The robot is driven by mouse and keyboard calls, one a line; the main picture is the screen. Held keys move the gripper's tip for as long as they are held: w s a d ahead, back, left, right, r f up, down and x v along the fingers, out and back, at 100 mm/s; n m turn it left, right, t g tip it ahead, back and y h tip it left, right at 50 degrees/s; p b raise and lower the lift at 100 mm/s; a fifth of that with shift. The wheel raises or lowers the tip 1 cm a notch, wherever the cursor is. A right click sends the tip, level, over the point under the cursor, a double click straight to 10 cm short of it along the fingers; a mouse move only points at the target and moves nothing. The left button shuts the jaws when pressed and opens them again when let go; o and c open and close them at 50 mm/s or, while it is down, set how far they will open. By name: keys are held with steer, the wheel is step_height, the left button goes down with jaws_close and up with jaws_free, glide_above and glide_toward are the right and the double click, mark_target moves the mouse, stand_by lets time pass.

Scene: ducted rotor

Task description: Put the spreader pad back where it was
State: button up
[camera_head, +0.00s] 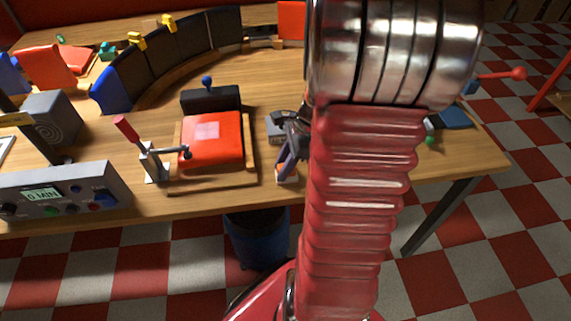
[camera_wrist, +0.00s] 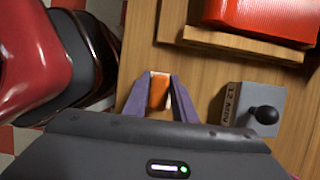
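A small orange block with a pale end (camera_wrist: 158,92) lies between the two purple-grey fingers of my gripper (camera_wrist: 160,82) in the wrist view. The fingers appear to touch it on both sides. I take it for the spreader pad, but nothing labels it. In the head view my gripper (camera_head: 286,174) points down at the table's front edge, right of the red press block (camera_head: 207,147). Whether the block rests on the table or hangs just above it is unclear. A paler square (camera_head: 207,130) shows on top of the red press block. My arm hides part of the table.
A red-handled lever (camera_head: 140,148) and a grey control box (camera_head: 65,192) stand left of the press.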

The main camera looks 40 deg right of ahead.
steer(key=o, duration=0.4)
steer(key=shift+c, duration=0.2)
steer(key=v, duration=1.2)
steer(key=shift+r, duration=0.1)
stand_by(0.3)
